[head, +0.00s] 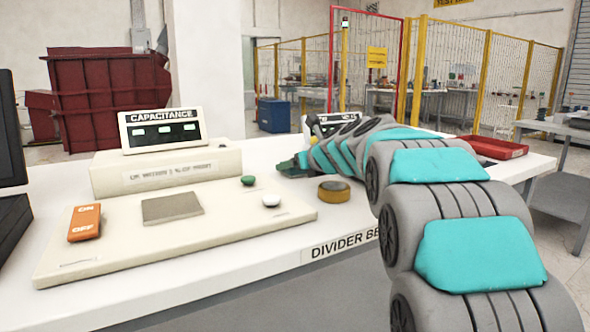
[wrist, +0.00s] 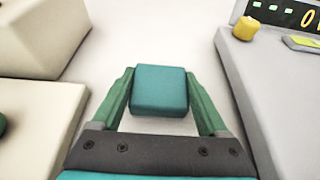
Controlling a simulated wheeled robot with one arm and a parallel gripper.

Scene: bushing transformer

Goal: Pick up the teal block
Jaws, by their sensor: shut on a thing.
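The teal block (wrist: 160,90) is a small cube with rounded edges. In the wrist view it sits between the two green fingers of my gripper (wrist: 160,98), which is shut on it. The fingers touch its left and right sides. In the head view my gripper (head: 290,166) is at the far end of my arm, low over the white bench behind the yellow-brown roll. The block is hard to make out there. I cannot tell whether it rests on the bench or is lifted.
The white bench (head: 225,305) holds a cream panel (head: 130,238) with an orange switch (head: 85,222), and a capacitance meter (head: 160,130) on a box. A yellow-brown roll (head: 334,191) stands near the gripper. A red tray (head: 497,147) lies right. In the wrist view, a grey unit (wrist: 265,90) stands right of the gripper.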

